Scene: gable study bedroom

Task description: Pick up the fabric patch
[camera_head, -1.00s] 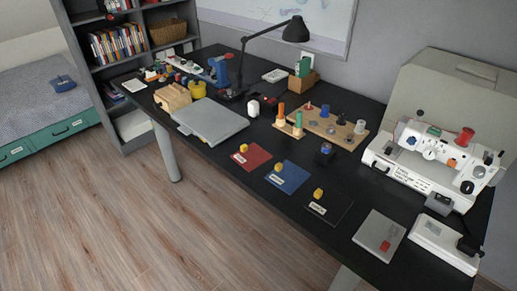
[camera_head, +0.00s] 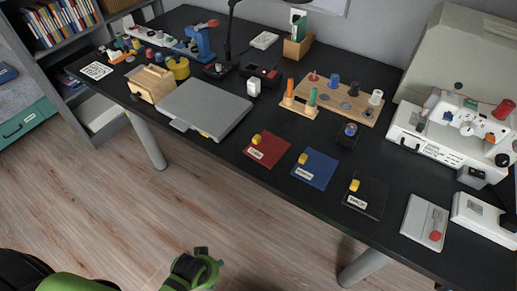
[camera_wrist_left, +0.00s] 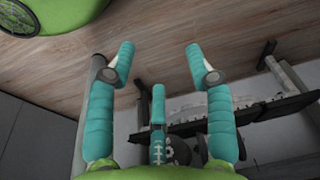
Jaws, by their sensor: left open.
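Flat square pieces lie in a row on the black desk: a red one (camera_head: 266,150), a blue one (camera_head: 318,170) and a black one (camera_head: 371,197). Each has a pale label and a small yellow object on it. I cannot tell which of them, if any, is the fabric patch. My left gripper (camera_head: 203,270) is low in front of the desk, over the floor, apart from the pieces. In the left wrist view its teal fingers (camera_wrist_left: 160,64) are spread and empty. My right gripper is not in view.
A closed grey laptop-like slab (camera_head: 205,108) lies left of the red square. A spool board (camera_head: 342,103) stands behind the squares. A white sewing machine (camera_head: 455,128) and a grey plate with a red piece (camera_head: 424,222) are at the right. Floor in front is clear.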

